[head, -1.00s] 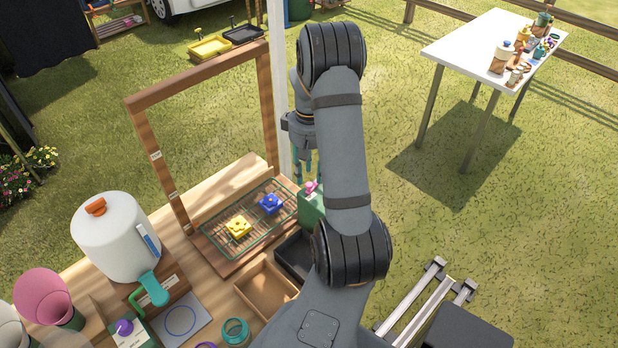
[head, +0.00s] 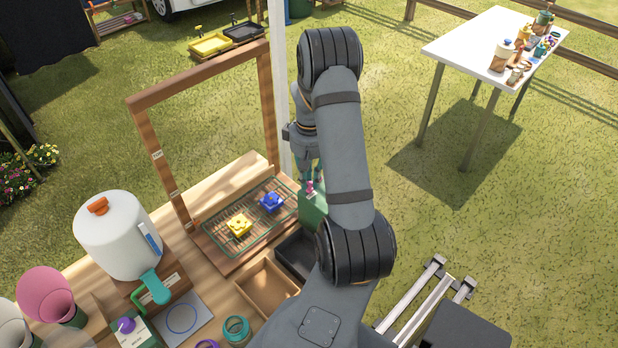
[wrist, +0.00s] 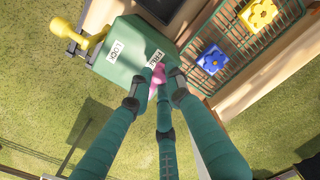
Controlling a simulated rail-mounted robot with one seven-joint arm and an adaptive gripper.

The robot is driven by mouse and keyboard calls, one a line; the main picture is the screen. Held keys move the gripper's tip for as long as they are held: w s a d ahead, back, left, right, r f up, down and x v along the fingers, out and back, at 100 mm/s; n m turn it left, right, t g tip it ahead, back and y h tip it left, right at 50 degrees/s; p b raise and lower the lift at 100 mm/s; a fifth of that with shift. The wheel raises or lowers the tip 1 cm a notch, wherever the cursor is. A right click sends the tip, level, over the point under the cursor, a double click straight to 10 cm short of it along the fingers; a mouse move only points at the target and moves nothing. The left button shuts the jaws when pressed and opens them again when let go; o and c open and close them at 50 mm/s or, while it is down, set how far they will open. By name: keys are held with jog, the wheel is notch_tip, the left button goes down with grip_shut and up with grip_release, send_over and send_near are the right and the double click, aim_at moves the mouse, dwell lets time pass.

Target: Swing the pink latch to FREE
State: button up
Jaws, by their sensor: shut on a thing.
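The pink latch (wrist: 157,79) sits on a green box (wrist: 125,55) with LOCK and FREE labels. In the wrist view the latch lies right beside the FREE label (wrist: 156,59), away from the LOCK label (wrist: 117,49). My gripper (wrist: 160,78) is shut on the latch, and its fingers hide part of it. In the head view the pink latch (head: 309,187) shows small on top of the green box (head: 313,207), below my gripper (head: 312,180). My arm hides part of the box there.
A wire rack (head: 262,237) with a yellow flower block (head: 239,225) and a blue one (head: 271,202) lies left of the box. A yellow knob (wrist: 88,42) projects from the box. A wooden frame (head: 160,165) stands behind the rack.

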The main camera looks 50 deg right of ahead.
grip_shut()
jog(key=shift+w+f+m+b, duration=0.3)
jog(key=shift+m+b, duration=0.3)
jog(key=shift+b, duration=0.35)
jog(key=shift+w+r+m+b, duration=0.3)
jog(key=shift+m+b, duration=0.15)
jog(key=shift+m, duration=0.25)
jog(key=o, duration=0.6)
grip_release()
